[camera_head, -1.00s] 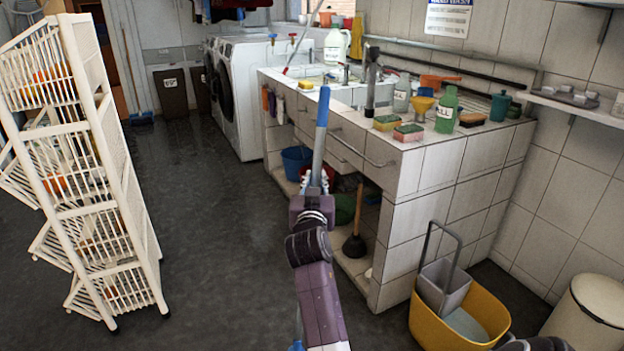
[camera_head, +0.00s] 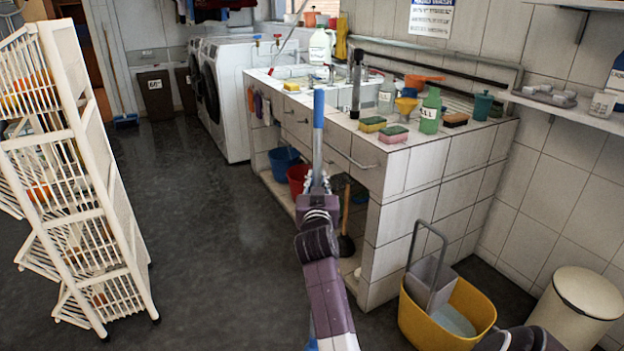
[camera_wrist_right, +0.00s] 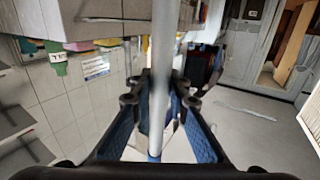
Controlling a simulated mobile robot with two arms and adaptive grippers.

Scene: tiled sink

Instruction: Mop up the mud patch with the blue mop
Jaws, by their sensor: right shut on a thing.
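My right gripper (camera_head: 318,190) is shut on the shaft of the blue mop (camera_head: 318,108) in the middle of the head view. The mop's handle stands nearly upright, with a blue top and a grey shaft above the gripper. A bit of blue shows low beside my right arm, but the mop head is mostly hidden. In the right wrist view, the shaft (camera_wrist_right: 162,60) runs between the fingers of the right gripper (camera_wrist_right: 160,100). I cannot make out a mud patch. My left gripper is not in view.
A white rack (camera_head: 75,200) stands at left. The tiled sink counter (camera_head: 415,215) is at right, with a yellow mop bucket (camera_head: 420,325) and a cream bin (camera_head: 575,310) near it. Washing machines (camera_head: 225,100) are behind. Dark floor (camera_head: 205,230) is open between rack and counter.

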